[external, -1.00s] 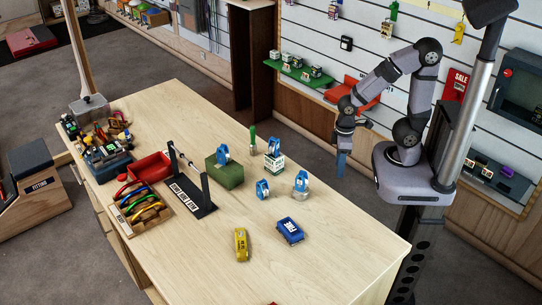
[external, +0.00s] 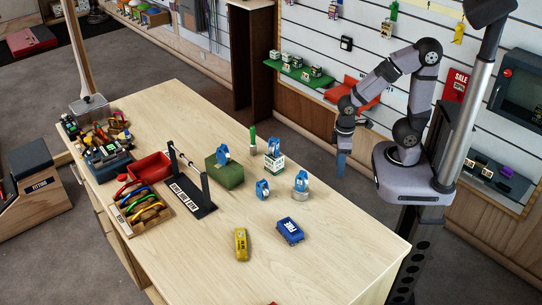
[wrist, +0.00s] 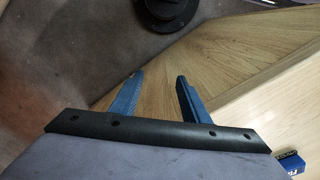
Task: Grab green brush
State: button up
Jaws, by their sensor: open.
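A small upright green object (external: 253,137), which looks like the green brush, stands on the wooden table behind the green box; it is too small to make out its details. My gripper (external: 341,164) hangs pointing down beyond the table's far right edge, well to the right of the green object and apart from it. In the wrist view my gripper (wrist: 158,92) shows two blue fingers spread apart with nothing between them. The green object does not show in the wrist view.
Blue devices on stands (external: 273,155), a green box (external: 228,175), a yellow item (external: 241,243) and a blue box (external: 290,231) stand on the table (external: 330,255). A black rack (external: 204,195) and a tray of coloured carabiners (external: 135,222) are to the left. The front right is mostly clear.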

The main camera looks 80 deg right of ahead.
jog(key=w+r+n+t+p, duration=0.2)
jog(key=w+r+t+p, duration=0.4)
jog(key=w+r, duration=1.35)
jog(key=m+h+b, duration=0.1)
jog(key=m, duration=0.3)
send_near(253, 141)
jog(key=w+d, duration=0.1)
jog(key=shift+w+d, duration=0.1)
jog(key=shift+d, duration=0.15)
jog(key=shift+p+x, duration=0.35)
jog(key=shift+x, duration=0.65)
jog(key=shift+w+f, duration=0.1)
jog(key=shift+w, duration=0.05)
